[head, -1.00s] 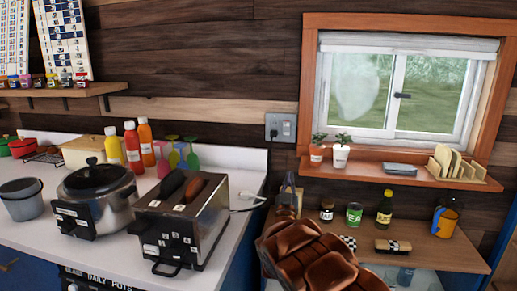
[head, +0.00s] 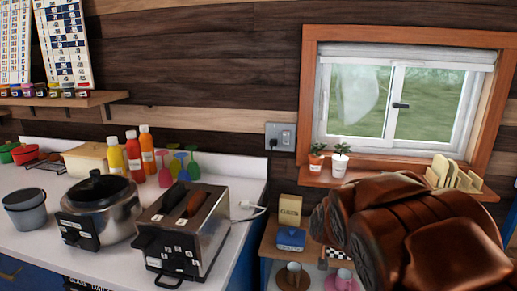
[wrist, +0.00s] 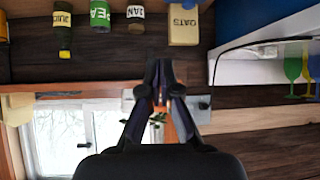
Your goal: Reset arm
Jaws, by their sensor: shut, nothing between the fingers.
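My gripper (wrist: 160,72) shows in the wrist view with its two dark fingers together and nothing between them. It is in front of the wooden wall near the window (wrist: 75,135), which appears upside down there. The gripper itself cannot be made out in the head view.
A toaster (head: 182,235), a cooker (head: 98,210) and bottles (head: 132,155) crowd the counter at left. Potted plants (head: 341,160) and a wooden rack (head: 452,175) stand on the sill. An oats box (head: 289,210) and cups (head: 342,280) sit below.

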